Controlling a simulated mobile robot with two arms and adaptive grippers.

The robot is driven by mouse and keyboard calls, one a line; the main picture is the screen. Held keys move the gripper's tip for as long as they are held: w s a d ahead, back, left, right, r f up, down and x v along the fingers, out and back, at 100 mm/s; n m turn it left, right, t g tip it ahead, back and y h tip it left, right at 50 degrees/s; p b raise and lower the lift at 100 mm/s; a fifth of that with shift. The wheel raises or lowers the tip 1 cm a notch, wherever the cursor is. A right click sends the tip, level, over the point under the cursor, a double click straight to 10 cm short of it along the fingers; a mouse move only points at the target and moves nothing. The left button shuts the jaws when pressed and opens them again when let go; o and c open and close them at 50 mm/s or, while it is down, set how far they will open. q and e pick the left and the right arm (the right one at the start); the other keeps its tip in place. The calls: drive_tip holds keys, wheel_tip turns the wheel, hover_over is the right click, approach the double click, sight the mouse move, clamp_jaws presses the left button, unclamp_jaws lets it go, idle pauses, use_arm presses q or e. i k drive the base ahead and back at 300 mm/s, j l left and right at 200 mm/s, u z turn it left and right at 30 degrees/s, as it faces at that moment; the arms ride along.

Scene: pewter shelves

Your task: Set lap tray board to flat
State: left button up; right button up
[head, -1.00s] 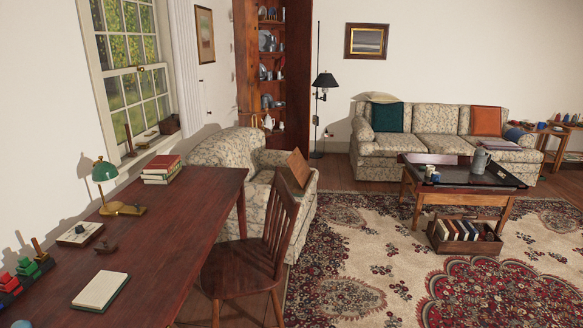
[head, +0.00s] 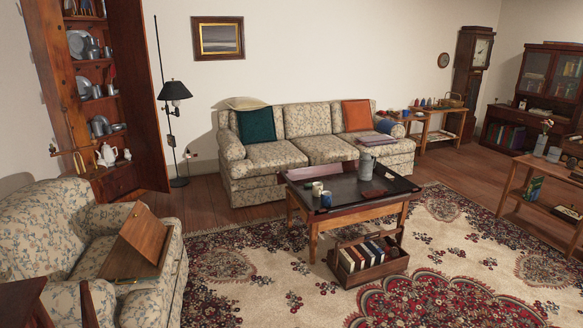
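The lap tray (head: 103,262) rests on the floral armchair at the lower left of the head view. Its wooden board (head: 146,234) is tilted up, leaning at a slope above the tray's base. Part of the base is hidden behind the board. Neither of my grippers shows in the view.
The armchair (head: 48,228) stands left, with a dark wooden chair (head: 22,302) at the lower left corner. A coffee table (head: 350,212) with mugs and a pitcher stands mid-room, a book caddy (head: 366,262) before it. Patterned rug (head: 235,285) lies open between armchair and caddy.

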sight(141, 228)
drive_tip(key=i, duration=0.5)
drive_tip(key=i+l+u, duration=0.1)
drive_tip(key=i, duration=0.4)
drive_tip(key=i+l, duration=0.15)
drive_tip(key=i, duration=0.35)
drive_tip(key=j+u, duration=0.05)
